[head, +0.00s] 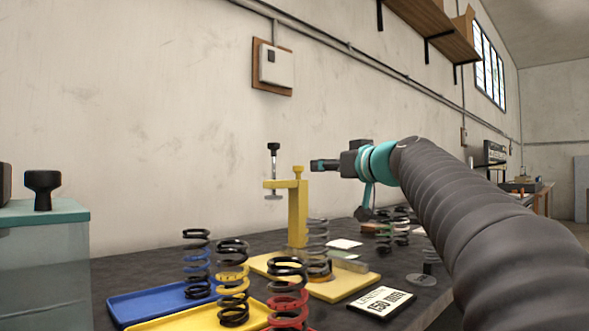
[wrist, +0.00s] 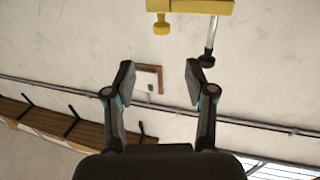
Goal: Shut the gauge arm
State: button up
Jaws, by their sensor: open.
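The yellow gauge has an upright post (head: 298,218) on a flat yellow base (head: 350,289). Its gauge arm (head: 279,184) extends left from the post top, with a black-knobbed screw (head: 274,160) through its outer end and a grey disc below. A grey spring (head: 318,245) stands on the base, right of the post; the arm's end is not over it. My gripper (head: 314,165) is raised right of the post, pointing left. In the wrist view, my gripper (wrist: 161,75) is open and empty; the gauge arm (wrist: 190,6) and black knob (wrist: 206,61) appear upside down beyond the fingers.
A blue tray (head: 140,304) and a yellow tray (head: 170,325) hold springs at the front. A card (head: 381,302) lies right of the base. More springs (head: 393,232) stand behind my arm. A teal-topped box (head: 40,214) is at left. The wall (head: 150,110) rises behind.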

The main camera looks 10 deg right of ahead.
aim_at(301, 167)
jog(key=p+x, duration=0.4)
jog(key=x, duration=0.9)
jog(key=shift+w+a, duration=0.25)
jog(key=shift+w, duration=0.05)
grip_shut()
